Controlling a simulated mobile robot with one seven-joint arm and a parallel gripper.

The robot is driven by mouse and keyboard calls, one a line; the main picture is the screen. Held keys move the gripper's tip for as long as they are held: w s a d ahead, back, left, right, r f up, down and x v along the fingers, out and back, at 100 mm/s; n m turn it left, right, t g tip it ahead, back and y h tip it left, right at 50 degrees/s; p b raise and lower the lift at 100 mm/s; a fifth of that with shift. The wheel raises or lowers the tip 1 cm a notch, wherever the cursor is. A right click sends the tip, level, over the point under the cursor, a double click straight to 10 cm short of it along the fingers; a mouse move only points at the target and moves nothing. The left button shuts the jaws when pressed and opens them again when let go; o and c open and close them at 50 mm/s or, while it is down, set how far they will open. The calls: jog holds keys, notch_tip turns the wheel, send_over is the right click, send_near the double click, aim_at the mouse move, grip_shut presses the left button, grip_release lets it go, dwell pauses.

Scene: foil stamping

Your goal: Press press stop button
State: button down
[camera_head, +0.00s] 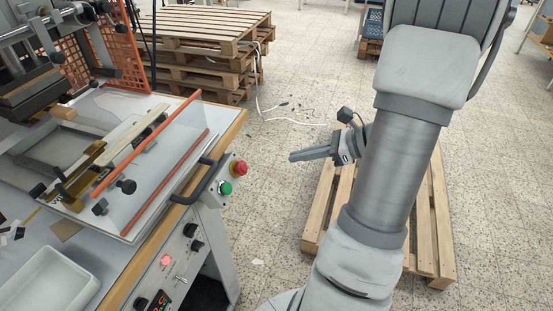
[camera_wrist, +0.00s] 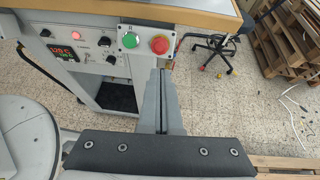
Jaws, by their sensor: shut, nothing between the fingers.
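In the wrist view my gripper (camera_wrist: 160,72) points toward the button panel.
A black handle (camera_head: 196,183) sticks out beside the buttons. The control panel below has knobs and a lit red lamp (camera_head: 166,261). Stacked wooden pallets (camera_head: 205,45) stand behind, and another pallet (camera_head: 432,215) lies under my arm. The floor between table and gripper is clear.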

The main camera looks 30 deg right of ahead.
aim_at(245, 168)
jog(key=b+x, duration=0.1)
jog(key=x, duration=1.2)
jog(key=shift+w+b, duration=0.1)
jog(key=shift+b, duration=0.2)
jog(key=shift+b+x, duration=0.5)
jog(key=shift+x, duration=0.3)
jog(key=shift+a+f, duration=0.1)
jog(key=shift+a, duration=0.1)
